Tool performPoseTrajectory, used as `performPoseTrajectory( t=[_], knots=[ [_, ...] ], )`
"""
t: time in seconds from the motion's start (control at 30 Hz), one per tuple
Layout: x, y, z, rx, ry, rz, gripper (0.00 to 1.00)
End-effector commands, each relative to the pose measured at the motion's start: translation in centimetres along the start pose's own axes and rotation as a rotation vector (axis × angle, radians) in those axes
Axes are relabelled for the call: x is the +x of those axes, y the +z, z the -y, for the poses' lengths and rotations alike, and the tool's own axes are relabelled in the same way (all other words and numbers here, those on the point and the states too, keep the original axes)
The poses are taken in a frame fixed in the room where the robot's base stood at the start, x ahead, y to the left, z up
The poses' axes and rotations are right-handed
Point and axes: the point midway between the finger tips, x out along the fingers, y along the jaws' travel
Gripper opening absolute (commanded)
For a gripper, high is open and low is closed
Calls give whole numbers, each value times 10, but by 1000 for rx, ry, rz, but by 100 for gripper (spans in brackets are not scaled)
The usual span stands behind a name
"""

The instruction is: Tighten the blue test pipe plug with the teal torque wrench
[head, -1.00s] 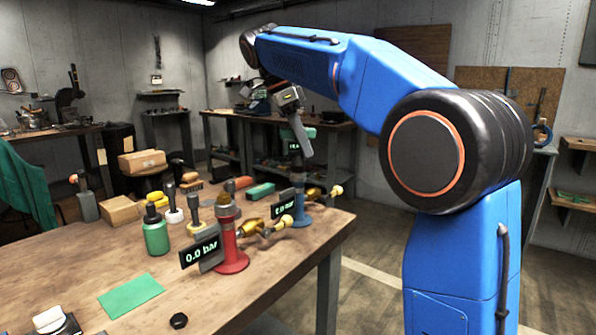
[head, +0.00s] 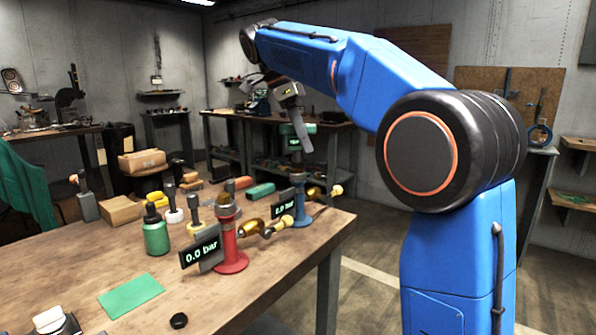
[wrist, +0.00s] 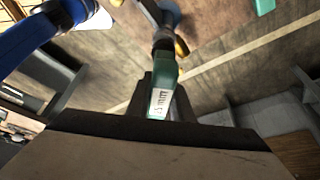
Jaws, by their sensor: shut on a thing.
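The teal torque wrench (head: 288,130) stands upright over the blue test pipe (head: 301,216) in the head view. Its small lit display faces forward and its dark shaft runs down to the pipe's top. The plug itself is hidden under the wrench, so I cannot tell how it is seated. My gripper (head: 302,130) is shut on the wrench at its teal upper part. In the wrist view the wrench (wrist: 163,90), with a white marked label, lies between my gripper's fingers (wrist: 162,105), and its dark lower end points away from me.
A red test pipe (head: 231,258) with a "0.0 bar" display (head: 201,251) stands in front, brass valve beside it. A green bottle (head: 155,235), several tools and a green mat (head: 131,295) share the wooden bench (head: 230,300). A dark hex nut (head: 179,320) lies near its front edge.

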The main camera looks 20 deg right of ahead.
Motion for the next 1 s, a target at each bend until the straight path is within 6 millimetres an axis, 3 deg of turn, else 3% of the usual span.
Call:
performPoseTrajectory(
  t=[1.0],
  knots=[
    [-18,-8,0,0,0,0,0]
  ],
)
